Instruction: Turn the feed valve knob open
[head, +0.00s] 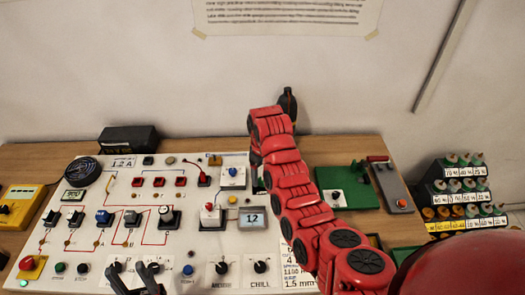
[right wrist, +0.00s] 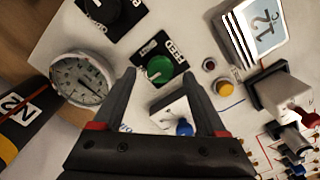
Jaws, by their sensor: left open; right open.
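The feed valve knob (right wrist: 160,68) is a round green knob on a black plate with white lettering that appears to read FEED. In the right wrist view it lies between the fingertip lines of my right gripper (right wrist: 161,76), which is open and empty. The gap between fingers and knob cannot be judged. In the head view my red right arm reaches over the panel (head: 105,230) and hides the knob and the right gripper. My left gripper (head: 130,272) is open and empty at the bottom of the head view, over the panel's front part.
A green board (head: 355,193) and a bottle rack (head: 460,195) stand to the right.

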